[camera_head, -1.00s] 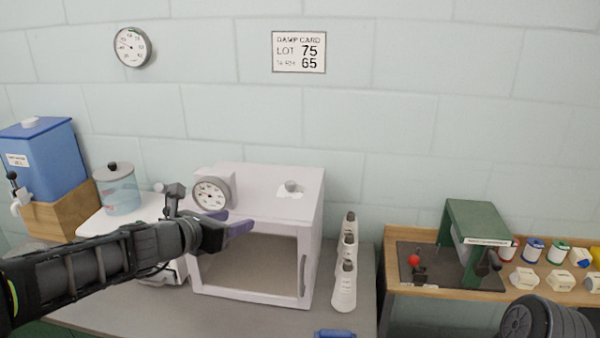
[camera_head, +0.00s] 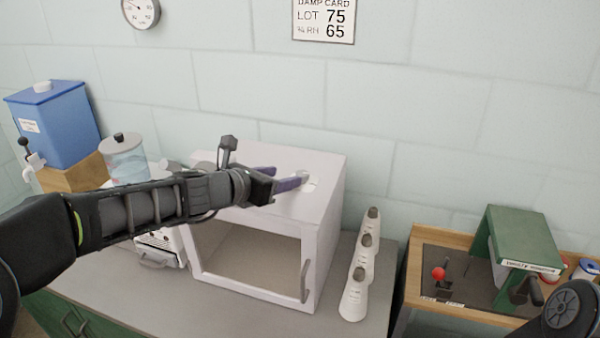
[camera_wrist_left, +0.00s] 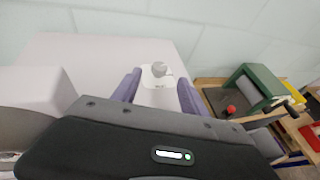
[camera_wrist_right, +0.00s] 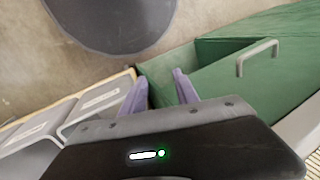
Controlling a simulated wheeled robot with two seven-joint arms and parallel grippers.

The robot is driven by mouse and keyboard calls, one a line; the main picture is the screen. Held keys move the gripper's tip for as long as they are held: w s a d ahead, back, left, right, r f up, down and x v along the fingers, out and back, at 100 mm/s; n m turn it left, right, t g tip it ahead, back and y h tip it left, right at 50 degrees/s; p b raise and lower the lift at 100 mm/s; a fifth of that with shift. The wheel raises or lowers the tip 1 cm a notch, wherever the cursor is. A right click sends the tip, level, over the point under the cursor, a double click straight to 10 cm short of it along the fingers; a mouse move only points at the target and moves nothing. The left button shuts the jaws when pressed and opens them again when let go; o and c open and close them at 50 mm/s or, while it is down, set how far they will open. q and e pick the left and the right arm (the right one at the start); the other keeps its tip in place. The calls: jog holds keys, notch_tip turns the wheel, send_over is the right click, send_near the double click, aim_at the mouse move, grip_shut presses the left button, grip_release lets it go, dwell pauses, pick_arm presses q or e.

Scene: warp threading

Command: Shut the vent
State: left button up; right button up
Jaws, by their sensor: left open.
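The vent is a small grey knob on a white plate (camera_wrist_left: 157,78) on top of the white cabinet (camera_head: 325,190). The knob (camera_wrist_left: 159,69) shows between my left fingers in the left wrist view. My left gripper (camera_head: 291,175) is open and empty, its purple fingertips above the cabinet top close to the knob. In the head view the fingers partly hide the vent, and I cannot tell whether they touch it. My right gripper (camera_wrist_right: 158,76) is open and empty, low near a green drawer unit, away from the vent.
A green device (camera_head: 520,240) and a red-knobbed lever (camera_head: 438,273) sit on the wooden bench at right. A glass jar (camera_head: 125,160) and a blue tank (camera_head: 55,125) stand at left.

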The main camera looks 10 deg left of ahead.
aim_at(301, 173)
pick_arm(q)
jog(key=x, duration=0.7)
jog(key=shift+w+d+f, duration=0.15)
jog(key=shift+w, duration=0.15)
grip_shut()
dwell(0.4)
